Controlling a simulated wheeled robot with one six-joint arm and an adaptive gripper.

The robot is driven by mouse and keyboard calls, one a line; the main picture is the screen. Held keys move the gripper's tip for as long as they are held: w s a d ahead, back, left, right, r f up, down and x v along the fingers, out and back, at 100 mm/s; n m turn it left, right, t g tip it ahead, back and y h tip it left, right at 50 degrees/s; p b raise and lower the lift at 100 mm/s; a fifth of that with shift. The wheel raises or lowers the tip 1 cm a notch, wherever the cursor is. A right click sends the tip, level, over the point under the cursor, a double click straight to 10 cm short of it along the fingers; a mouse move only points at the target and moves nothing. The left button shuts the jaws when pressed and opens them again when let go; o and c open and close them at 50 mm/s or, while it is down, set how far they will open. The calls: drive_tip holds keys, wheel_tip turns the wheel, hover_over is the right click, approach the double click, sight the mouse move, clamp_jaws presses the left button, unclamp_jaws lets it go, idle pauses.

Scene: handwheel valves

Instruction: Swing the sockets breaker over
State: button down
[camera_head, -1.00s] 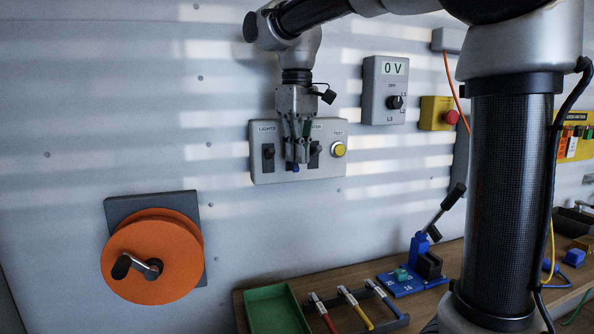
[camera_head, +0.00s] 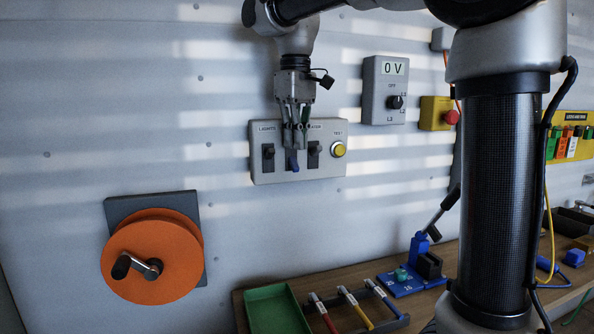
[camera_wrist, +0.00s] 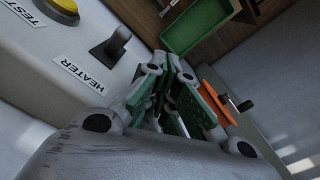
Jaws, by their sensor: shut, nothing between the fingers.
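The grey breaker panel (camera_head: 330,170) is on the wall, with LIGHTS, a hidden label, HEATER and TEST along it. The blue lever (camera_head: 293,166) between the lights and heater levers stands where the sockets breaker would be; its label is covered by my gripper. My gripper (camera_head: 298,148) is shut and empty, pointing down just in front of and above the blue lever. Contact between them cannot be told. In the wrist view my fingers (camera_wrist: 180,98) are close together, and the blue lever is not visible.
The black lights lever (camera_head: 268,154) is to the left and the heater lever (camera_head: 314,150) is close on the right. The yellow test button (camera_head: 338,149) is farther right. An orange handwheel (camera_head: 165,275) is at lower left. A green tray (camera_head: 273,310) is below.

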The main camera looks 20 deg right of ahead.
drive_tip(key=shift+w+r, duration=0.25)
drive_tip(key=shift+r, duration=0.5)
drive_tip(key=shift+w+r, duration=0.1)
drive_tip(key=shift+r, duration=0.15)
drive_tip(key=shift+r, duration=2.4)
wheel_tip(320, 180, up, 7)
drive_tip(key=s+d+f+m+t, duration=0.1)
drive_tip(key=s+d+f+m, duration=0.1)
drive_tip(key=s+d+f, duration=0.3)
drive_tip(key=s+d+f+m+t, duration=0.2)
drive_tip(key=s+d+f, duration=0.3)
drive_tip(key=s+f, duration=0.4)
drive_tip(key=s+d+f+m+t, duration=0.1)
drive_tip(key=s+d+f, duration=0.4)
drive_tip(key=f, duration=1)
drive_tip(key=s+m, duration=0.1)
drive_tip(key=s, duration=0.1)
drive_tip(key=shift+s+f, duration=0.15)
drive_tip(key=shift+s, duration=0.25)
